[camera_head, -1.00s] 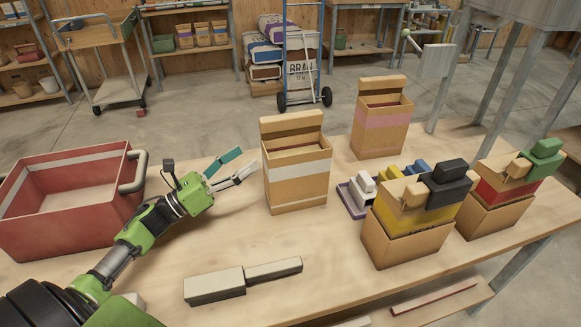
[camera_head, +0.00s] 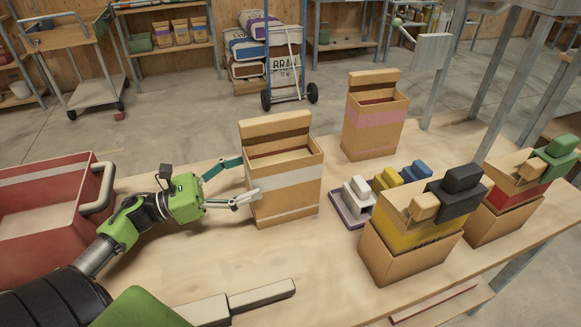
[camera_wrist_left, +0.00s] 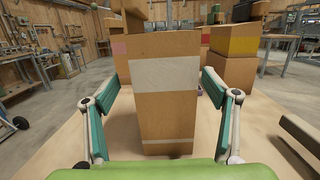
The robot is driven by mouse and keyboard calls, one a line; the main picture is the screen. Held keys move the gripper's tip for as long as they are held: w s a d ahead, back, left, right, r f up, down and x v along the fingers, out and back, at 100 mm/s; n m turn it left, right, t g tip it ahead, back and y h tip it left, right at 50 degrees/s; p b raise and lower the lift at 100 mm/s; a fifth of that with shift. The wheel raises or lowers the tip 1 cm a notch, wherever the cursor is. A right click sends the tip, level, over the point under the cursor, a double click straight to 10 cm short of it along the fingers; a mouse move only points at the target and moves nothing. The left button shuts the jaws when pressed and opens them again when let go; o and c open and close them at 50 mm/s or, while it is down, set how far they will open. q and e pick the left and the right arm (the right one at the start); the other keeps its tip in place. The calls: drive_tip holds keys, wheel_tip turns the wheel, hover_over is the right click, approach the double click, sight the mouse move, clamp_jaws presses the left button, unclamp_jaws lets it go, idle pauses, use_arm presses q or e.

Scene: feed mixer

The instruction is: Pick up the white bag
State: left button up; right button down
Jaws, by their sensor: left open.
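The white bag is a tan open-topped box with a white band (camera_head: 291,181), upright on the table, its flap raised at the back. It also fills the middle of the left wrist view (camera_wrist_left: 165,105). My left gripper (camera_head: 238,181) is open at the box's left side. In the left wrist view my left gripper (camera_wrist_left: 160,122) has one finger on each side of the box, with a gap at both sides. One fingertip overlaps the box's lower left edge in the head view; I cannot tell whether it touches. My right gripper is not in view.
A pink-banded box (camera_head: 374,122) stands behind right. A yellow-banded box (camera_head: 408,240) and a red-banded box (camera_head: 503,190) stand at right with blocks on top. A purple tray (camera_head: 346,211) holds small blocks. A red crate (camera_head: 42,178) is at left. A scoop-like bar (camera_head: 262,293) lies in front.

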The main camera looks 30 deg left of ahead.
sight(276, 165)
use_arm(q)
drive_tip(key=p+x, duration=0.1)
drive_tip(key=x, duration=0.6)
drive_tip(key=shift+d+r, duration=0.1)
drive_tip(key=shift+d, duration=0.25)
drive_tip(key=shift+s, duration=0.1)
drive_tip(key=c, duration=1.7)
drive_tip(key=shift+r, duration=0.15)
drive_tip(key=c, duration=0.4)
